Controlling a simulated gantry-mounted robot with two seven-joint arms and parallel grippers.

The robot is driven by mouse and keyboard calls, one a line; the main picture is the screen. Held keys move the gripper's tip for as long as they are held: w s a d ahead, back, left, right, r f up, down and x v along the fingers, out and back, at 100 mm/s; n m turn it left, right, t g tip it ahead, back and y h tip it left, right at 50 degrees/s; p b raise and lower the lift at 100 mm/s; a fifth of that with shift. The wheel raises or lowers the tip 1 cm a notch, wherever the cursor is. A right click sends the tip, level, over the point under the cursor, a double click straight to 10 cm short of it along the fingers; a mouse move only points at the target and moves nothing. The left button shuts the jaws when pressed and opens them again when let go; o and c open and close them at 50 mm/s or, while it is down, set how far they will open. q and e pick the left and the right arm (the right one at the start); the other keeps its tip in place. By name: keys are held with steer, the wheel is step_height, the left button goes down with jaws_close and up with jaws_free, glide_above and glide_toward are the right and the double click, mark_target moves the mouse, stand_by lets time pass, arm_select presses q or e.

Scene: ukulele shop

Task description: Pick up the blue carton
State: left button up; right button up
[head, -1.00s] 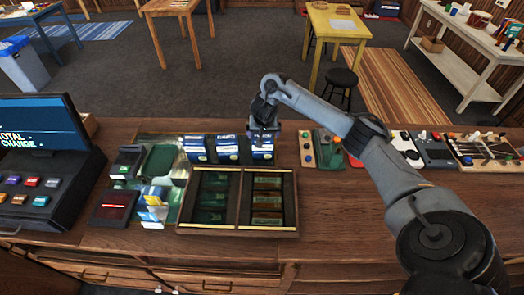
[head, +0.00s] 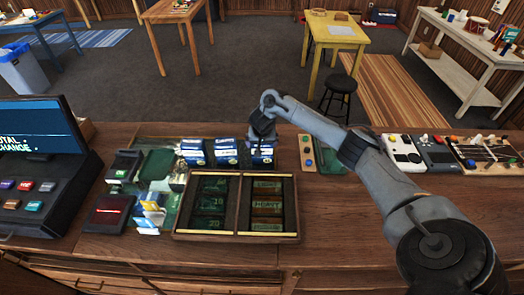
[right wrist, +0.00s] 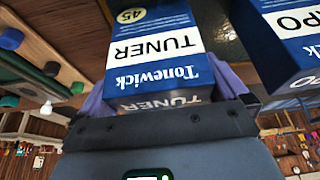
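Three blue-and-white cartons stand in a row behind the wooden tray. The rightmost blue carton (head: 262,157) is under my right gripper (head: 262,138). In the right wrist view this carton (right wrist: 155,62) reads "Tonewick TUNER 45". It lies between the purple fingers of my right gripper (right wrist: 160,98), one finger at each side. I cannot tell whether the fingers press on it. The carton stands level with its neighbours. The middle blue carton (head: 226,156) is close on the left and also shows in the right wrist view (right wrist: 285,45). My left gripper is not in view.
A divided wooden tray (head: 236,236) of banknotes lies in front of the cartons. A beige board with coloured knobs (head: 307,152) stands just right of the held-over carton. A cash register (head: 45,165) is at the left. The front right counter is clear.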

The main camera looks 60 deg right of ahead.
steer(key=c, duration=0.7)
steer(key=shift+r, duration=0.15)
